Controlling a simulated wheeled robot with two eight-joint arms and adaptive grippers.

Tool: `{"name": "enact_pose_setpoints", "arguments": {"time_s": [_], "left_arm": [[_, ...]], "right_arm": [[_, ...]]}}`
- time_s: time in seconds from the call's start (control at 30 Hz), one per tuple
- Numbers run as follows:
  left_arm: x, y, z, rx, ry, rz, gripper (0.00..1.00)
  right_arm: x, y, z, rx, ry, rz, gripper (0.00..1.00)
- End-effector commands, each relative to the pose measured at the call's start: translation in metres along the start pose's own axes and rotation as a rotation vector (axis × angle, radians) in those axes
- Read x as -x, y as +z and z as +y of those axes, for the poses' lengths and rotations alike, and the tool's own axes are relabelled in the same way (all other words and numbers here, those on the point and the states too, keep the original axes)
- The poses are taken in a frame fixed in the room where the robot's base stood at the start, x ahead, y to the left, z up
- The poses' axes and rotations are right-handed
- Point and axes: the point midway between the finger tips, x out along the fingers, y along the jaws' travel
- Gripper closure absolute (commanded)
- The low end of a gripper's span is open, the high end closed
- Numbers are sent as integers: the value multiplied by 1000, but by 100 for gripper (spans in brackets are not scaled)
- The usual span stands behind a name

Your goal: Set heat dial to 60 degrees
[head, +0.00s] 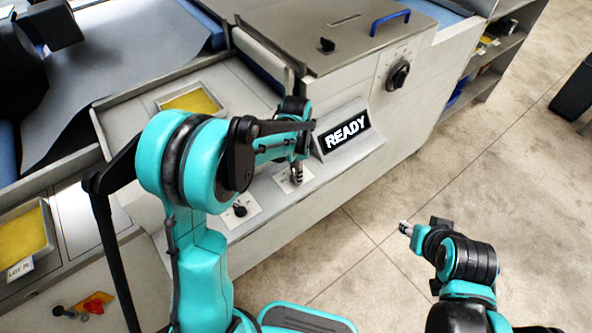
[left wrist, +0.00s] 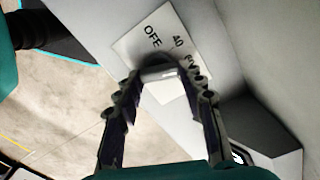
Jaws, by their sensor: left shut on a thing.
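The heat dial (left wrist: 160,73) is on a white plate (left wrist: 137,45) marked OFF, 40 and a partly hidden further number, seen in the left wrist view. My left gripper (left wrist: 160,82) is shut on the dial, one finger on each side. A light bar on the dial shows between the fingertips. In the head view, my left gripper (head: 296,170) reaches down to the plate (head: 304,186) on the machine's front ledge, and my arm hides part of it. My right gripper (head: 404,229) hangs over the floor, away from the machine, too small to read.
A READY display (head: 347,131) stands close behind and right of my left gripper. Another black knob (head: 239,210) sits to the left on the ledge, and a large black dial (head: 398,75) is on the front panel. Open floor (head: 360,265) lies at the right.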

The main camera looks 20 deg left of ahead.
Motion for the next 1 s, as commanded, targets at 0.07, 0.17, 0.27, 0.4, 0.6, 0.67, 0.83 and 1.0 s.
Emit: {"name": "enact_pose_setpoints", "arguments": {"time_s": [0.07, 0.17, 0.27, 0.4, 0.6, 0.67, 0.83, 1.0], "left_arm": [[0, 0, 0, -5, -1, 0, 90], [0, 0, 0, -7, -1, 0, 90], [0, 0, 0, -6, -1, 0, 90], [0, 0, 0, -6, -1, 0, 90], [0, 0, 0, -5, 0, 0, 40], [0, 0, 0, -5, 0, 0, 40], [3, 0, 0, -5, 0, 0, 40], [25, 0, 0, -5, 0, 0, 40]], "right_arm": [[0, 0, 0, 0, 0, 0, 60], [0, 0, 0, 0, 0, 0, 60], [0, 0, 0, 0, 0, 0, 60], [0, 0, 0, 0, 0, 0, 60], [0, 0, 0, 0, 0, 0, 60], [0, 0, 0, 0, 0, 0, 60], [0, 0, 0, 0, 0, 0, 60], [0, 0, 0, 0, 0, 0, 60]]}}
